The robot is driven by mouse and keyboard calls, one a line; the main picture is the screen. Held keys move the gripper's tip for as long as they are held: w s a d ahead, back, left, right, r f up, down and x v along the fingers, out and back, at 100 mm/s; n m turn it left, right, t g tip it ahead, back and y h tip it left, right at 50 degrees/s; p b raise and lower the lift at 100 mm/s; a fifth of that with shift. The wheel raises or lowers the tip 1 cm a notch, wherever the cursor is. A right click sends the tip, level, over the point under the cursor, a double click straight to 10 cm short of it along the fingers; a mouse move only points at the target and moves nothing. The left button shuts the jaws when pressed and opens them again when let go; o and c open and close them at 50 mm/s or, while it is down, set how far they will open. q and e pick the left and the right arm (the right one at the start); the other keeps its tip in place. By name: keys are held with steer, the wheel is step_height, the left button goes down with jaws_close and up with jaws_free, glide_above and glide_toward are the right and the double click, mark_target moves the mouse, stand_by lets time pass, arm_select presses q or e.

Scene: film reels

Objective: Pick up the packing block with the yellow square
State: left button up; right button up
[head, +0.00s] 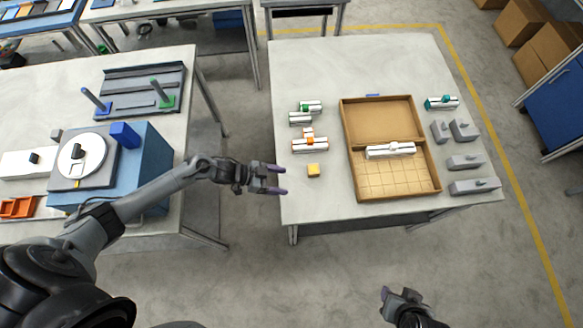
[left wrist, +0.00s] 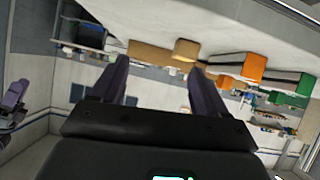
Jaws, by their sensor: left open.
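A small block with a yellow square top (head: 313,170) stands near the left front of the right-hand table (head: 345,218). It appears to be the tan-yellow block (left wrist: 186,49) in the left wrist view, tilted with the camera. My left gripper (head: 285,180) is open and empty, at the table's left edge, left of the yellow block and apart from it. Its two fingers (left wrist: 160,66) show spread in the left wrist view. My right gripper (head: 390,294) shows only partly at the bottom, in front of the table; its jaws are unclear.
Orange-marked blocks (head: 310,147) and green-marked blocks (head: 311,107) stand behind the yellow one. A wooden tray (head: 441,185) holding a white block lies to the right, with grey blocks (head: 465,162) beyond it. The left table (head: 185,190) stands across a gap.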

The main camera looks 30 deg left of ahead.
mark_target(310, 169)
arm_select(q)
steer(key=shift+w+a+f+b, duration=0.1)
steer(key=shift+w+a+b, duration=0.1)
steer(key=shift+w+a, duration=0.25)
steer(key=shift+w+a+b, duration=0.2)
steer(key=shift+w, duration=0.4)
steer(key=w, duration=0.1)
steer(key=w+d+b, duration=0.1)
steer(key=shift+w+r+m+t, duration=0.3)
steer(key=shift+w+r, duration=0.05)
steer(key=shift+w+d+f+b, duration=0.1)
steer(key=shift+w+d+b, duration=0.05)
steer(key=shift+w+b, duration=0.15)
steer(key=b+x, duration=0.3)
steer(key=x, duration=0.1)
steer(key=shift+w+d+f+b, duration=0.15)
steer(key=shift+w+f+b, duration=0.1)
steer(key=shift+b, duration=0.1)
arm_select(e)
step_height(310, 169, down, 7)
steer(key=d, duration=0.1)
steer(key=shift+w, duration=0.25)
